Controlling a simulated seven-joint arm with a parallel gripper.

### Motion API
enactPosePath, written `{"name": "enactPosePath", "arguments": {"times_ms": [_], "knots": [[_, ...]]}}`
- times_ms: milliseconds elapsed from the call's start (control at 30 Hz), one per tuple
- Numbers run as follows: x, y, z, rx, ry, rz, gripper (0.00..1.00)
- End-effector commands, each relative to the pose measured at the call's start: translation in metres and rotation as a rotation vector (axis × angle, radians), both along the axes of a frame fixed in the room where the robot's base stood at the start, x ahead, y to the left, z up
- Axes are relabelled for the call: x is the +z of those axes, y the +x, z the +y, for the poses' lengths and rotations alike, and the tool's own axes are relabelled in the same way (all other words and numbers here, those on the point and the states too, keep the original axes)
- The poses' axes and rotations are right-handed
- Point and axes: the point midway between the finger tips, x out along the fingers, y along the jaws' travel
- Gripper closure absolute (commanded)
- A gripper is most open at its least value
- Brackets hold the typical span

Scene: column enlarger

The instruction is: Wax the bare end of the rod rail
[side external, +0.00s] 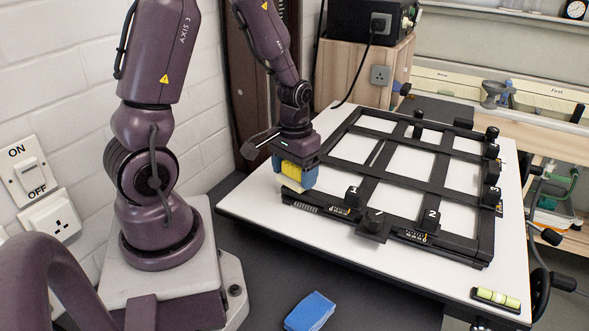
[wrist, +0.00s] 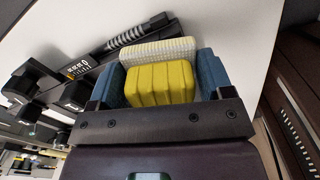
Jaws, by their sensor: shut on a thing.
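My gripper (side external: 297,179) is shut on a yellow ribbed block (wrist: 160,85), between two blue fingers. A pale, textured pad (wrist: 158,50) shows at the block's far side. In the side view the yellow block (side external: 291,170) is just left of the black frame's near left corner, low over the white board. The black rod rail (side external: 405,235) runs along the frame's near edge. Its ribbed grey end (side external: 303,207) lies close to my gripper and also shows in the wrist view (wrist: 130,33). I cannot tell whether the pad touches the board or rail.
The black frame (side external: 452,192) with several knobs lies on the white board (side external: 330,230). A blue block (side external: 310,312) lies on the dark bench in front. A spirit level (side external: 495,298) is at the board's near right corner. A brown column (side external: 240,80) stands behind my gripper.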

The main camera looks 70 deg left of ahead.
Motion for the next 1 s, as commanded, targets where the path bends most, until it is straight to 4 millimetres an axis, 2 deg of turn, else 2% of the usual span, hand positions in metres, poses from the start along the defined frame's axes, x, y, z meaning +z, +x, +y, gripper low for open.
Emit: {"name": "enactPosePath", "arguments": {"times_ms": [1000], "knots": [[-0.0104, -0.0002, -0.0001, 0.000, 0.000, 0.001, 0.61]]}}
